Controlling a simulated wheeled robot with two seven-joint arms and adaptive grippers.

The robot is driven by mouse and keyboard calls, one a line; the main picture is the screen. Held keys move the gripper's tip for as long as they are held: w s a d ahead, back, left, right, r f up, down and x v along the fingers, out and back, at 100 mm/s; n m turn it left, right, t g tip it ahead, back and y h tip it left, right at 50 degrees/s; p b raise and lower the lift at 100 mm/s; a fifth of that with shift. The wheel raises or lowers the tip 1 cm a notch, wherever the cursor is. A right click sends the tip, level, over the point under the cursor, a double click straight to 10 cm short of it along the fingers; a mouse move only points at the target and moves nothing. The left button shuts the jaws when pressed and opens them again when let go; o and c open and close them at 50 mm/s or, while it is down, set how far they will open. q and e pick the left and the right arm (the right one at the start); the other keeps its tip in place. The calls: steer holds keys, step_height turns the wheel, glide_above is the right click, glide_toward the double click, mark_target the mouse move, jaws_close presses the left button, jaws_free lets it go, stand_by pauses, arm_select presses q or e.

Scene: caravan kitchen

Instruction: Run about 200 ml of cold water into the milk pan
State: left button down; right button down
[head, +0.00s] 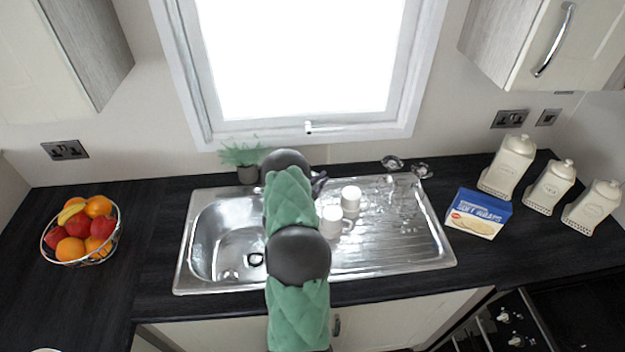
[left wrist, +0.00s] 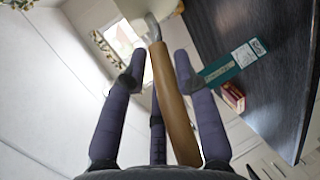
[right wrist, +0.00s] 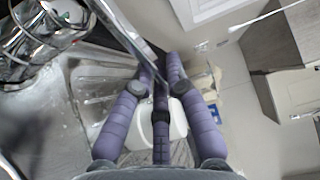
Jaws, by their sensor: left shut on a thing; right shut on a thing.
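In the left wrist view my left gripper (left wrist: 157,86) is shut on the brown wooden handle (left wrist: 172,110) of the milk pan. A metal collar joins it to the cream pan body (left wrist: 145,7), mostly cut off at the top edge. Neither shows in the head view. My right gripper (right wrist: 157,88) is shut on a slim chrome bar (right wrist: 118,28), which looks like part of the tap. In the head view the right gripper (head: 319,182) is partly hidden behind my green-sleeved arm, over the sink (head: 188,255). My arm hides the tap there. No running water can be made out.
Two white mugs (head: 350,197) (head: 332,220) stand on the drainer beside my right arm. A small plant (head: 247,173) is behind the sink. A fruit bowl (head: 82,262) is left; a wraps box (head: 478,214) and cream canisters (head: 549,187) are right. The left worktop is partly free.

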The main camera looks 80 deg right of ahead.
steer(key=shift+w+d+r+n+b, duration=0.15)
steer(key=shift+w+r+n+b, duration=0.1)
steer(key=shift+r+n, duration=0.6)
steer(key=shift+w+d+r+n+b, duration=0.15)
steer(key=shift+w+r+n+b, duration=0.1)
steer(key=shift+r+n, duration=0.55)
steer(key=shift+f, duration=0.2)
steer(key=c, duration=1.2)
jaws_free()
steer(key=shift+c, duration=0.2)
steer(key=shift+a+f, duration=0.1)
steer(key=shift+w+a, duration=0.1)
steer(key=shift+a, duration=0.05)
steer(key=v, duration=1.1)
steer(key=shift+a, duration=0.3)
steer(key=shift+w, duration=0.15)
